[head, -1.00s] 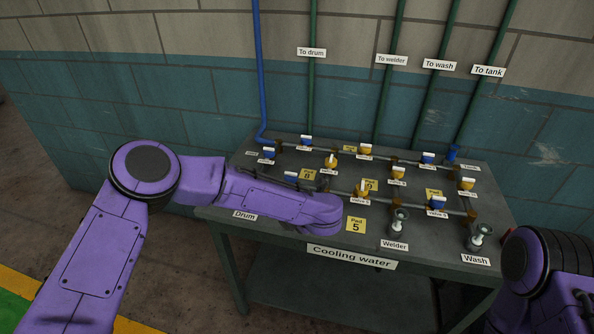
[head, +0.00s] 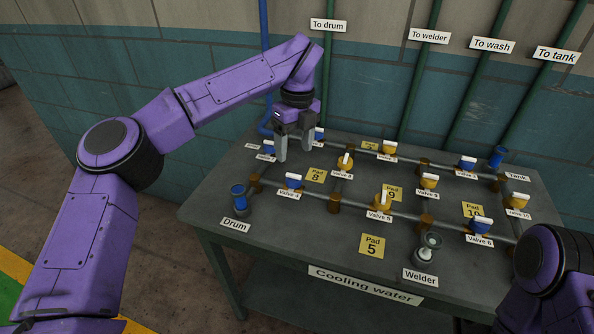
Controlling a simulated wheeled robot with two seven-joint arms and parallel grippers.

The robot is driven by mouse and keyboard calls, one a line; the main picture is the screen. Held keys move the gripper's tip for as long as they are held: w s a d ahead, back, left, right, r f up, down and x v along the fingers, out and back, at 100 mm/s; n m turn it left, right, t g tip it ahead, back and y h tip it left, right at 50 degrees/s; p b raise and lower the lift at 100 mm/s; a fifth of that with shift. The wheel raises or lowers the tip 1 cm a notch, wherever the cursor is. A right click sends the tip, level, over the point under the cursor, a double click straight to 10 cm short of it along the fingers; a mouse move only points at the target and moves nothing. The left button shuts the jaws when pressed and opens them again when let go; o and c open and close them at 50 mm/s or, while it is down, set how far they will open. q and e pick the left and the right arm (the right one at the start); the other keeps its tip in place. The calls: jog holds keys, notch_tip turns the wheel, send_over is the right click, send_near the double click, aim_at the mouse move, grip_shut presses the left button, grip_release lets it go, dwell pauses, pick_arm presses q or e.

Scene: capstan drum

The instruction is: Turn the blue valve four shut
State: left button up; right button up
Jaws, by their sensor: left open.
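Valve 4 (head: 293,184) is a blue valve with a white handle on the front pipe at the table's left, with its label just below it. Its handle looks roughly in line with the pipe. My left gripper (head: 295,154) points down with its two grey fingers apart and empty. In the picture it hangs just above and behind valve 4, apart from it. It partly covers other blue valves (head: 269,148) behind. My right arm shows at the lower right edge, but its gripper is not in view.
The grey table (head: 300,235) carries pipes with several yellow and blue valves. A blue cap (head: 239,197) stands by the Drum label, and a grey outlet (head: 428,247) by the Welder label. Pad 8 (head: 316,175) is bare, right of valve 4.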

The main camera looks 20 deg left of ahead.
aim_at(295, 175)
pick_arm(q)
jog(key=f, duration=0.1)
jog(key=s+f, duration=0.1)
jog(key=f, duration=0.1)
jog(key=shift+s+d+f, duration=0.15)
jog(key=shift+d+f, duration=0.05)
jog(key=shift+f, duration=0.05)
jog(key=f, duration=0.2)
jog(key=w+f+p, duration=0.1)
jog(key=f, duration=0.1)
jog(key=shift+f, duration=0.25)
jog(key=shift+s+f, duration=0.15)
jog(key=shift+s, duration=0.2)
jog(key=shift+w, duration=0.1)
jog(key=c, duration=1.1)
